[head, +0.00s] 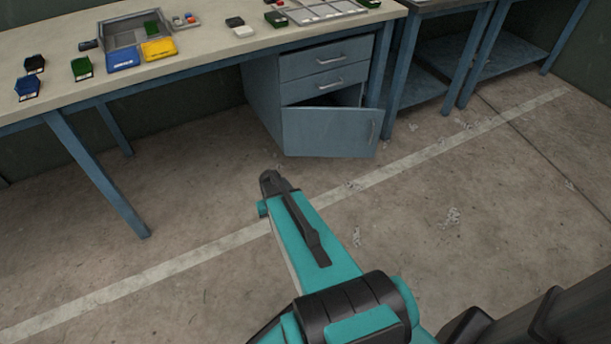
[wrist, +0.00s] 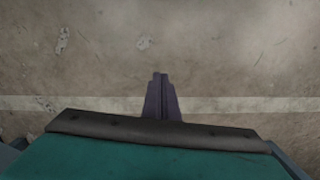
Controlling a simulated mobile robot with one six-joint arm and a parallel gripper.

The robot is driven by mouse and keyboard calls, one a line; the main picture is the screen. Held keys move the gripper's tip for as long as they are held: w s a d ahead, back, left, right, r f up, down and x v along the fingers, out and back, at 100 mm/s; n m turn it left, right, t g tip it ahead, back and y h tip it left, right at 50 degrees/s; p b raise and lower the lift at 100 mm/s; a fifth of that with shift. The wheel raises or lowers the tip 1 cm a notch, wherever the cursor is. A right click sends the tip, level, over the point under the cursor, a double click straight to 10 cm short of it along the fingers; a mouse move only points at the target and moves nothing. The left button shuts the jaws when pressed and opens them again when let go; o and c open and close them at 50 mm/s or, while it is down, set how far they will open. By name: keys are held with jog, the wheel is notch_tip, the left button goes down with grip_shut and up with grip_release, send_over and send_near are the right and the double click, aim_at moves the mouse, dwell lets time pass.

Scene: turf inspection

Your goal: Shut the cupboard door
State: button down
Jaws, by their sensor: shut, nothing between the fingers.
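The cupboard door (head: 330,132) is a blue-grey panel at the bottom of the drawer unit under the workbench, in the head view. It stands partly open, swung outward, with a dark gap above it showing the inside. My gripper, in the wrist view (wrist: 160,78), is shut and empty above the floor. In the head view my arm reaches toward the unit and ends in front of the door, apart from it. The fingertips are hard to make out there. The door is outside the wrist view.
Two closed drawers (head: 327,55) sit above the door. The workbench (head: 200,45) carries a grey tray (head: 122,38) and several coloured blocks. A blue bench leg (head: 95,170) stands at left. A second bench (head: 425,65) stands at right. The floor (head: 180,200) before the door is clear, with small scraps.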

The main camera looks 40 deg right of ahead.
jog(key=s+a+f+n+g, duration=0.1)
jog(key=s+a+f+n, duration=0.1)
jog(key=s+a, duration=0.8)
jog(key=s+a+f+n+g, duration=0.2)
jog(key=s+a, duration=0.8)
jog(key=shift+s+f+n+h, duration=0.15)
jog(key=shift+f+n+h, duration=0.1)
jog(key=shift+n+h, duration=0.05)
